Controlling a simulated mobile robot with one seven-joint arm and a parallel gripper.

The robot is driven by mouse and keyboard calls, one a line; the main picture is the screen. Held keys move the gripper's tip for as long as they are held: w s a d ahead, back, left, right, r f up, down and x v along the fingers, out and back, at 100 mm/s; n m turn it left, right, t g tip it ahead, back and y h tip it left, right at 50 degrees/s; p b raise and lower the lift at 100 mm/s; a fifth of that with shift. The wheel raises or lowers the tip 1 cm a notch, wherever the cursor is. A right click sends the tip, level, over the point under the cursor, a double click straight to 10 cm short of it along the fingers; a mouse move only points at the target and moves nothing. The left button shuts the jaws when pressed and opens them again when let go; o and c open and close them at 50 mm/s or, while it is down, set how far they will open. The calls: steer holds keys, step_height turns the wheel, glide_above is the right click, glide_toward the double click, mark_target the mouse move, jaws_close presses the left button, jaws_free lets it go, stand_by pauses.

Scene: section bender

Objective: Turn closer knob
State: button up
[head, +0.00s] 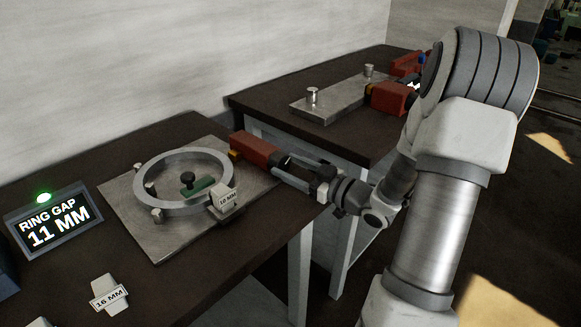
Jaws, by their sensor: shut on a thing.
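The closer red screw unit (254,149) sits at the right edge of the metal plate on the near table. Its dark knob (282,162) is at the unit's right end and is mostly hidden between my fingers. My gripper (290,168) reaches in from the right and is shut on this knob. A grey ring (143,173) lies on the plate left of the red unit. The display (55,222) reads "RING GAP 11 MM" and has a green lamp lit on top.
A light block labelled 10 MM (226,200) stands at the ring's front right. A 16 MM block (108,294) lies on the near table (205,285). A second table (268,100) behind holds another plate (335,103) and red unit (390,98).

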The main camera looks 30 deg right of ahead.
steer(key=shift+f+n+b, duration=0.15)
steer(key=shift+n+b, duration=0.5)
steer(key=shift+n, duration=0.05)
steer(key=shift+n+b, duration=0.4)
steer(key=shift+n, duration=0.4)
steer(key=o, duration=1.4)
steer(key=shift+c, duration=0.2)
steer(key=shift+s+r, duration=0.15)
steer(key=shift+r, duration=0.05)
steer(key=p+v, duration=0.3)
steer(key=v, duration=1.4)
steer(key=shift+o, duration=0.2)
steer(key=shift+s+r, duration=0.1)
steer(key=shift+r, duration=0.05)
